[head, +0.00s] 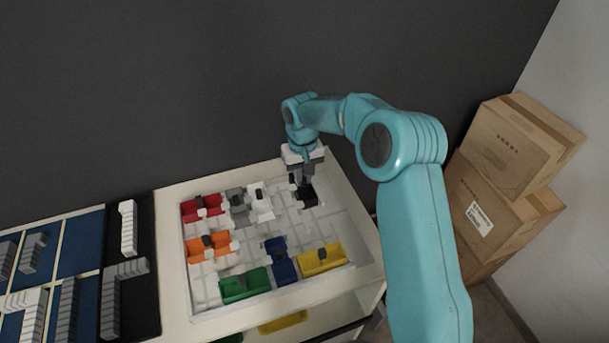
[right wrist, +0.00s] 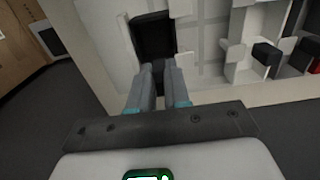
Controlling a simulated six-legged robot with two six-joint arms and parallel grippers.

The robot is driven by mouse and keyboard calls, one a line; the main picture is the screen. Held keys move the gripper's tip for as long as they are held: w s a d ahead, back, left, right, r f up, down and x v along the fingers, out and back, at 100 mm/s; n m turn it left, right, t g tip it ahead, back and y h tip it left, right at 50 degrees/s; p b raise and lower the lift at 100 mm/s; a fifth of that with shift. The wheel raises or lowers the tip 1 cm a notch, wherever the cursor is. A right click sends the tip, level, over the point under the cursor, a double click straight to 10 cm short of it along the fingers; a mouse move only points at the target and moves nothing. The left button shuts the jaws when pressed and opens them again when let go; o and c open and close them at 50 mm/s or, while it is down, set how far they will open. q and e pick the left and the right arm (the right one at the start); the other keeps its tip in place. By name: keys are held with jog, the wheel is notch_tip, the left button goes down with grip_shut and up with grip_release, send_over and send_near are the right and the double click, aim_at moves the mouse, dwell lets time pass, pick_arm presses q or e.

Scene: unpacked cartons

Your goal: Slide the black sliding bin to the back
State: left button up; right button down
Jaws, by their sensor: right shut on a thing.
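The black sliding bin (head: 309,198) sits in the back right part of the white tray (head: 345,222), near its back edge. My right gripper (head: 303,182) comes down on it from above and is shut on part of it, partly covering it. In the right wrist view the black bin (right wrist: 153,33) lies just beyond my fingertips (right wrist: 158,68), which close on its near end. My left gripper is not in view.
Red (head: 203,207), grey (head: 238,207), white (head: 262,206), orange (head: 209,247), green (head: 245,285), blue (head: 281,262) and yellow (head: 323,259) bins share the tray. Cardboard boxes (head: 510,150) stand at right; a dark wall rises behind.

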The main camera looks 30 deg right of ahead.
jog(key=shift+w+r, duration=0.15)
jog(key=c, duration=1.3)
grip_release()
jog(key=shift+c, duration=0.2)
jog(key=shift+o, duration=1.3)
jog(key=shift+w, duration=0.15)
jog(key=shift+r, duration=0.15)
notch_tip(320, 180, up, 16)
jog(key=shift+b, duration=0.35)
